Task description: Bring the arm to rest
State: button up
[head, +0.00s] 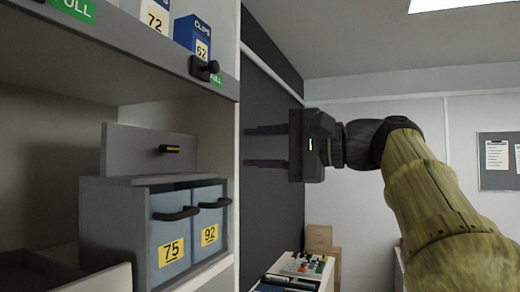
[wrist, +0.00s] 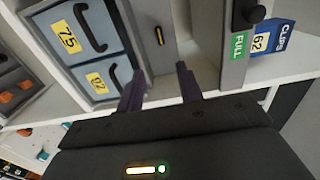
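My gripper (head: 266,147) is raised in the middle of the head view, in front of a dark wall panel and to the right of the shelf unit. Its two fingers point left and are spread apart, with nothing between them. In the wrist view my gripper (wrist: 160,90) also shows two separate dark fingers and no held object. The fingers overlap the shelf front in that picture; I see no contact in the head view.
The shelf (head: 120,60) holds blue boxes, one marked 62 (head: 192,38). Below, a grey cabinet (head: 120,220) has drawers marked 75 (head: 172,250) and 92 (head: 209,234). A white tray of small items (head: 300,266) and cartons (head: 319,240) stand low behind. The right side shows open room.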

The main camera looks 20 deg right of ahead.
jog(key=w+d+f+m+g+h, duration=0.1)
jog(key=w+f+h, duration=0.2)
jog(key=f, duration=0.7)
jog(key=w+d+f+m+h, duration=0.1)
jog(key=w+f+h, duration=0.15)
jog(key=f, duration=0.75)
jog(key=w+f+m+g+h, duration=0.15)
jog(key=w+f, duration=0.25)
jog(key=f, duration=0.6)
jog(key=s+f+n+g+h, duration=0.2)
jog(key=s+f, duration=0.4)
jog(key=f, duration=0.4)
jog(key=s+f+n+g+h, duration=0.2)
jog(key=s+f+n, duration=0.3)
jog(key=f, duration=0.6)
jog(key=s+f+n+g+h, duration=0.2)
jog(key=s+f, duration=0.5)
jog(key=f, duration=0.4)
jog(key=shift+a+f+n+h, duration=0.2)
jog(key=shift+n+h, duration=0.4)
jog(key=shift+n, duration=0.55)
